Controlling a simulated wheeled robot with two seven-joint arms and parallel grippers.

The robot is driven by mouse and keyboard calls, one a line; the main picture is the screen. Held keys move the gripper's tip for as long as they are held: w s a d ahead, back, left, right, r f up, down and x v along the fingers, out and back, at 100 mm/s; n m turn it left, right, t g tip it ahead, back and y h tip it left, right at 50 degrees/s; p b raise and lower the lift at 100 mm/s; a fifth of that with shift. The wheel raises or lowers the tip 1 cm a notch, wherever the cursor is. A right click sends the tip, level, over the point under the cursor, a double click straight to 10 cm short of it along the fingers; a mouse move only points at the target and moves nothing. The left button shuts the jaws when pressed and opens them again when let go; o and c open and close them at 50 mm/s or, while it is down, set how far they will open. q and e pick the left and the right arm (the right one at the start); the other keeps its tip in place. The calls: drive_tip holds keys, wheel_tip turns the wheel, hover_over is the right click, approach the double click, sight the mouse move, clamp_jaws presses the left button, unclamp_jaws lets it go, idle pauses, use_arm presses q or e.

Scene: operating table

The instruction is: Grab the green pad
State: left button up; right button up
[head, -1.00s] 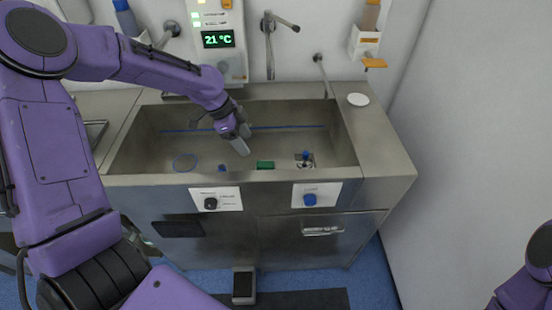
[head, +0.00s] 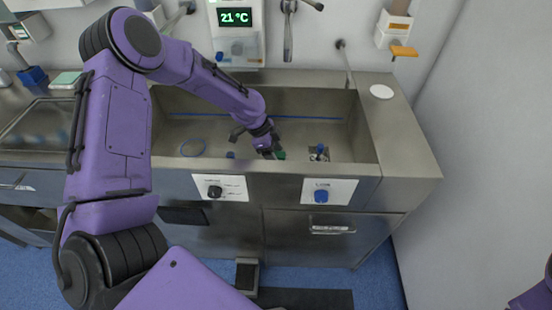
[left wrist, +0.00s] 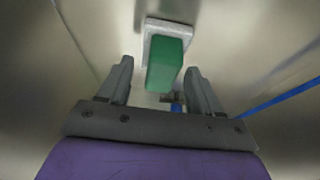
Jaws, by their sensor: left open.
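The green pad (left wrist: 166,62) is a small green block on a pale base, seen in the left wrist view just ahead of and between my left fingers. In the head view only a sliver of the green pad (head: 281,155) shows beside my left gripper (head: 270,152), which hides the rest. My left gripper (left wrist: 160,85) is open, with a finger on each side of the pad's near end. I cannot tell whether the fingers touch it. My right gripper is not in view; only a bit of my right arm shows at the lower right.
The steel sink (head: 365,140) has walls around the pad. A blue-topped fitting (head: 320,152) stands to the right, and a blue ring (head: 193,147) lies to the left. A tap (head: 289,30) hangs above the back. A white disc (head: 381,92) lies on the right counter.

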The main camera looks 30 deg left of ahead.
use_arm(q)
drive_tip(key=shift+w+d+f, duration=0.1)
drive_tip(key=shift+f, duration=0.3)
drive_tip(key=c, duration=1.1)
